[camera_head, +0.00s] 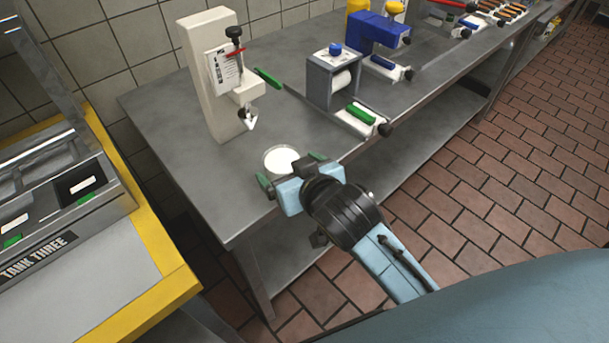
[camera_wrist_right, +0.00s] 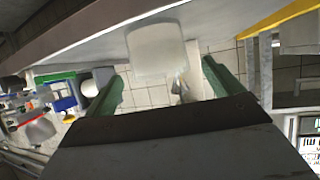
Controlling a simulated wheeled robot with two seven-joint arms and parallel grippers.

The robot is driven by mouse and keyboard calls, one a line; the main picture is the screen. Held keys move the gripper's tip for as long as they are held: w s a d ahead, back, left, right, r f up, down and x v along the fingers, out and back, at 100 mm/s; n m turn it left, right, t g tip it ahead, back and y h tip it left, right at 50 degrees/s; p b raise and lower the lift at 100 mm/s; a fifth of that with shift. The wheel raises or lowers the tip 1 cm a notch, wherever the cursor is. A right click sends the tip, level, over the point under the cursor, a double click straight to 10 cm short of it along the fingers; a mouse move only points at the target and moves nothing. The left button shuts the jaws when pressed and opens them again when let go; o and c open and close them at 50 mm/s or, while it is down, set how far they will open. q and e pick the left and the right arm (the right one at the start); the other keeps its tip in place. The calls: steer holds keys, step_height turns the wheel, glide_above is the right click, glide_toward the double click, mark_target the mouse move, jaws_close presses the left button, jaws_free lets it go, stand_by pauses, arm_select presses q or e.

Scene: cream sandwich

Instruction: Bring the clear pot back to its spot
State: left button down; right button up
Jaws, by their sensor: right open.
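The clear pot (camera_head: 281,159) holds something white and stands upright on the grey bench, close to its front edge. It also shows in the right wrist view (camera_wrist_right: 157,50), ahead of the jaws. My right gripper (camera_head: 290,168) is open, its green fingers on either side of the pot's near part. In the wrist view the right gripper (camera_wrist_right: 163,75) has visible gaps between its fingers and the pot. The head view does not show clearly whether either finger touches it. My left gripper is not in view.
A cream-coloured dispenser (camera_head: 220,75) stands behind the pot. A grey roller unit (camera_head: 333,80) and a blue machine (camera_head: 378,35) stand farther along the bench (camera_head: 190,165). A yellow-edged tank unit (camera_head: 150,240) is at left. Bare bench lies left of the pot.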

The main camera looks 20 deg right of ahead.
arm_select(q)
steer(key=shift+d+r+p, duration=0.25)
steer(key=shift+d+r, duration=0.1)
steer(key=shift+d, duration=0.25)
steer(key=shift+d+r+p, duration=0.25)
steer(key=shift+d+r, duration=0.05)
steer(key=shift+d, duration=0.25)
arm_select(e)
steer(key=v, duration=0.7)
steer(key=shift+s+r, duration=0.2)
steer(key=shift+s, duration=0.15)
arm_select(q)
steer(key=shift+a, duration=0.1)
arm_select(e)
steer(key=shift+d+f, duration=0.1)
